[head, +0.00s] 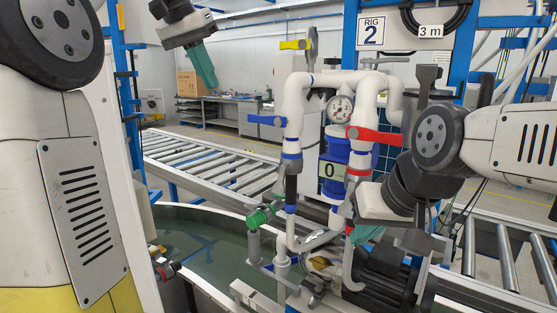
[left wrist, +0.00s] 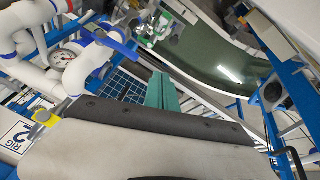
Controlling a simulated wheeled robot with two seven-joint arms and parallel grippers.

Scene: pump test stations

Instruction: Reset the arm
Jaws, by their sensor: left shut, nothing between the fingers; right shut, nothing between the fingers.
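My left gripper (head: 203,68) hangs in the air at the upper left of the head view, left of the pump rig, with its green fingers together and empty. The fingers also show in the left wrist view (left wrist: 162,92). My right arm reaches in from the right. Its gripper (head: 368,234) is low at the front of the rig, shut, just above the black pump motor (head: 378,283). It is partly hidden by my wrist, and I cannot tell whether it touches the pipework. The rig has white pipes (head: 293,103), a blue lever (head: 266,120) and a red lever (head: 375,136).
A pressure gauge (head: 340,108) and a yellow lever (head: 295,45) are on the rig. A green valve knob (head: 257,219) sits beside the round water tank (head: 205,240). A roller conveyor (head: 190,158) runs behind. A blue post with a "RIG 2" sign (head: 371,32) stands behind the pipes.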

